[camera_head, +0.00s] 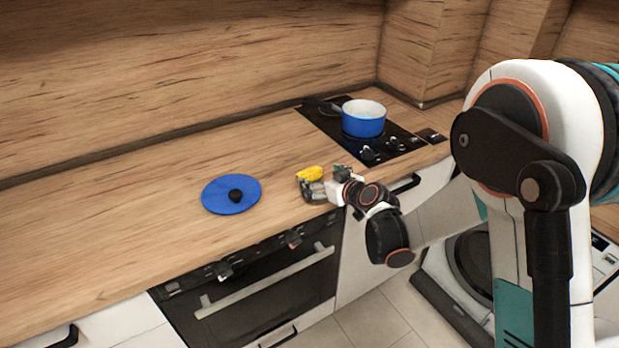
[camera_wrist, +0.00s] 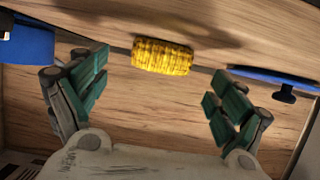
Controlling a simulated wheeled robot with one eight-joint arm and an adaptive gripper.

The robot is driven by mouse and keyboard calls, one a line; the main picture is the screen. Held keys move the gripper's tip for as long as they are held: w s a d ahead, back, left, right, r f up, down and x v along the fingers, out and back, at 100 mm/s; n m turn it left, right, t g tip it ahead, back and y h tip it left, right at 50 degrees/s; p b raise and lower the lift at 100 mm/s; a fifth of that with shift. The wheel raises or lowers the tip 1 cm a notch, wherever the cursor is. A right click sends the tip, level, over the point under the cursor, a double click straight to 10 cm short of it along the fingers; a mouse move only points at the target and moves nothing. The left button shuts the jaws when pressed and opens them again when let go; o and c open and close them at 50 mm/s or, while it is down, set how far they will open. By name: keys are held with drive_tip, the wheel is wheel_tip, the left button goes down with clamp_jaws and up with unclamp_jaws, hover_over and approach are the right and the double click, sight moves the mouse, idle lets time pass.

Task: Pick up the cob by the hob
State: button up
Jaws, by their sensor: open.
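The cob (camera_head: 310,173) is a short yellow ear of corn lying on the wooden worktop (camera_head: 130,190), to the left of the hob (camera_head: 378,140). In the wrist view the cob (camera_wrist: 162,56) lies crosswise, beyond the fingertips and between their lines. My gripper (camera_head: 328,178) is at the worktop's front edge, right beside the cob in the head view. In the wrist view my gripper (camera_wrist: 155,85) has its two green-padded fingers wide apart with nothing between them. I cannot see contact between the fingers and the cob.
A blue pot (camera_head: 363,120) with a white inside stands on the hob. A blue lid (camera_head: 231,194) with a black knob lies left of the cob; the lid (camera_wrist: 275,77) is at the right in the wrist view. An oven (camera_head: 255,290) is below. The worktop's left is clear.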

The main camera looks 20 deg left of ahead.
sight(312, 175)
drive_tip(key=b+x, duration=0.1)
drive_tip(key=x, duration=0.3)
drive_tip(key=shift+a+f+b, duration=0.15)
drive_tip(key=shift+a+b, duration=0.05)
drive_tip(key=shift+b, duration=0.1)
drive_tip(key=c, duration=1.2)
drive_tip(key=shift+o, duration=0.2)
drive_tip(key=shift+r, duration=0.25)
